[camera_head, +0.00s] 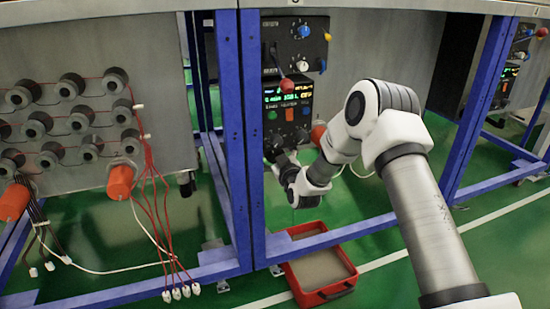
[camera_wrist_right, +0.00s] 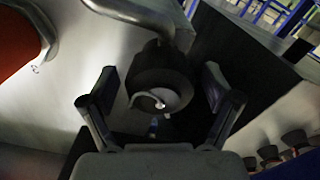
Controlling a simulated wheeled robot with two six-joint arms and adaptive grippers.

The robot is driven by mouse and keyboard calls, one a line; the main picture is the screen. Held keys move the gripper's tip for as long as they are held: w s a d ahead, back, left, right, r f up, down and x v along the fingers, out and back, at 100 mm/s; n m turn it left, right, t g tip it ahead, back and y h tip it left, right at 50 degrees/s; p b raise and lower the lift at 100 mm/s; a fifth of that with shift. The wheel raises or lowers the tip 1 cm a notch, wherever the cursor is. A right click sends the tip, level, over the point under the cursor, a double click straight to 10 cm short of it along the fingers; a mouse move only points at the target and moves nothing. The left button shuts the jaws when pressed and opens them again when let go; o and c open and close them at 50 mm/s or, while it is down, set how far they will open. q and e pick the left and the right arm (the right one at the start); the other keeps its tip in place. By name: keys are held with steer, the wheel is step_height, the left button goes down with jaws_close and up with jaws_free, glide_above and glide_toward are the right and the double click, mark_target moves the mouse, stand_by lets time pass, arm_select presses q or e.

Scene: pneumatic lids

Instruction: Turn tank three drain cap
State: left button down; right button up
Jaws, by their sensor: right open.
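A dark round cap (camera_wrist_right: 162,75) with a pale end and a thin whitish curl on it shows in the right wrist view, below a bent metal pipe (camera_wrist_right: 140,14). I take it for the drain cap. My right gripper (camera_wrist_right: 157,88) is open, with one finger on each side of the cap and a visible gap at both sides. In the head view my right gripper (camera_head: 275,150) is by the lower front of the dark control panel (camera_head: 292,85), small and partly hidden by its wrist; I cannot make out the cap there. My left gripper is not in view.
A red tray (camera_head: 323,299) stands on the green floor below. A blue frame post (camera_head: 238,120) is left of my right arm. An orange cap (camera_head: 318,132) is close to my wrist. Hanging red wires (camera_head: 150,190) are at the left.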

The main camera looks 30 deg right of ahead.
steer(key=c, duration=1.1)
steer(key=shift+c, duration=0.2)
steer(key=shift+r+m, duration=0.1)
steer(key=shift+m, duration=0.2)
steer(key=m+p, duration=0.1)
steer(key=m, duration=0.1)
steer(key=shift+m+p, duration=0.3)
steer(key=shift+p, duration=0.05)
steer(key=shift+m+p, duration=0.5)
steer(key=shift+m, duration=1.5)
steer(key=o, duration=1.1)
steer(key=shift+o, duration=0.2)
